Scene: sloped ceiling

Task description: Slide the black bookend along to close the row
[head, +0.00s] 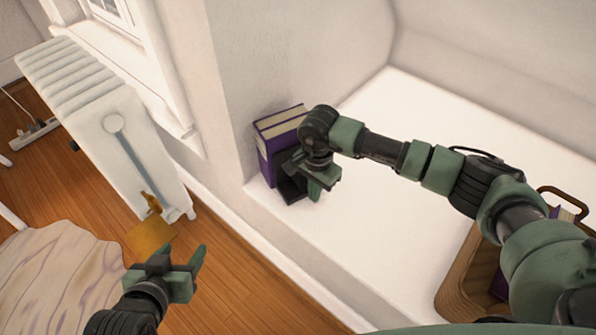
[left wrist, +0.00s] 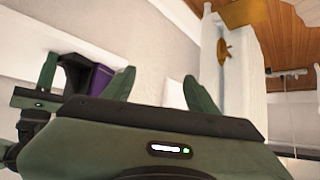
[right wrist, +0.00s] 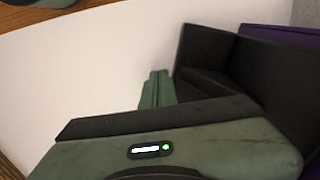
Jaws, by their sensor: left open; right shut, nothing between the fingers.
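The black bookend (head: 291,188) stands on the white ledge beside a short row of purple books (head: 270,152) at the wall corner. In the right wrist view its dark upright panel (right wrist: 272,80) stands in front of a purple cover (right wrist: 285,35); I cannot tell whether they touch. My right gripper (head: 316,193) is shut and empty, its fingers low beside the bookend's open side; they also show in the right wrist view (right wrist: 157,88). My right arm partly hides the bookend in the head view. My left gripper (head: 176,258) is open and empty, off the ledge, over the floor.
A wooden crate (head: 455,275) with a purple book (head: 566,214) stands at the right, partly behind my right arm. The white ledge (head: 390,240) is bare between. A white radiator (head: 130,150) and a wooden tabletop (head: 60,280) are at the left.

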